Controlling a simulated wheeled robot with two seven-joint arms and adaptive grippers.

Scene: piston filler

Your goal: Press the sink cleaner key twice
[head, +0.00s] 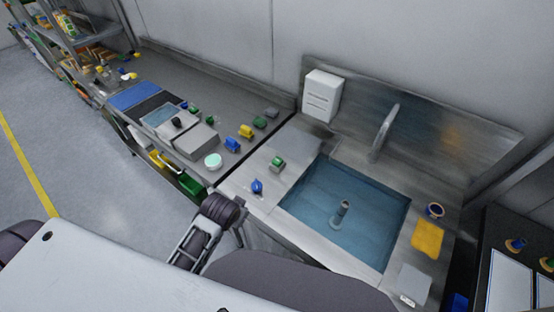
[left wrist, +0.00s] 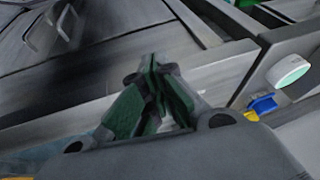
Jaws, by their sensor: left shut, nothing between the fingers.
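The sink (head: 345,210) is a steel basin with a blue-tinted inside and an upright drain tube (head: 341,212). On the counter left of it are a small green piece (head: 277,162) and a small blue piece (head: 257,186). I cannot tell which piece, if any, is the sink cleaner key. My left gripper (left wrist: 155,62) has green-padded fingers, shut and empty, over grey metal surfaces in the left wrist view. In the head view my left arm reaches the counter's front edge; its fingertips are not clear there. My right gripper is not in view.
A steel tap (head: 385,132) and a white wall box (head: 320,96) stand behind the sink. A yellow cloth (head: 428,237) lies to its right. The left counter holds a mint round piece (head: 213,160) and several small coloured parts.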

